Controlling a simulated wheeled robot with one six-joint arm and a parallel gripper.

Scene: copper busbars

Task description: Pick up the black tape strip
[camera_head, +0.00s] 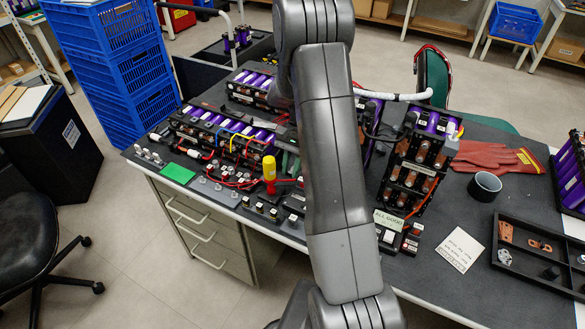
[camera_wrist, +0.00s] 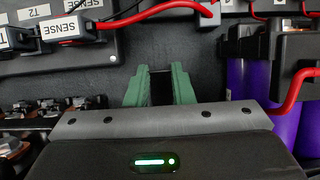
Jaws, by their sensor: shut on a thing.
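In the wrist view the two green fingers of my gripper (camera_wrist: 160,84) point away from the camera, a small gap apart. A narrow black piece, which looks like the black tape strip (camera_wrist: 160,88), fills the gap between them, and my gripper is shut on it. Its full length and lower end are hidden by the gripper body. The dark surface around the fingers makes its edges hard to tell. In the head view my arm covers most of the gripper, and I cannot make out the strip there.
Red cables (camera_wrist: 165,12) and a SENSE connector (camera_wrist: 66,29) lie close beyond the fingers. Purple cells (camera_wrist: 247,82) stand at the right.

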